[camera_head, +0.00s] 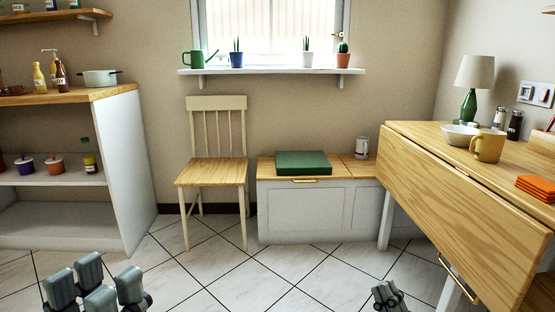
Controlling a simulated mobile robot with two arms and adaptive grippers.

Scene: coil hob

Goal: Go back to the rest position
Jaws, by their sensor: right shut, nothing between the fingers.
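My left gripper (95,285) is at the bottom left of the head view, low over the tiled floor. Its grey fingers are spread apart and it looks open, with nothing seen between them. My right gripper (388,295) is at the bottom edge, right of centre, below the white bench. It is shut and empty. Both grippers are apart from the furniture in the picture. Most of both arms is out of view.
A wooden drop-leaf table (455,190) stands at the right, with a mug (488,147) and lamp on it. A white shelf unit (125,165) is at the left. A chair (212,172) and white bench (315,210) stand behind. The floor between is clear.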

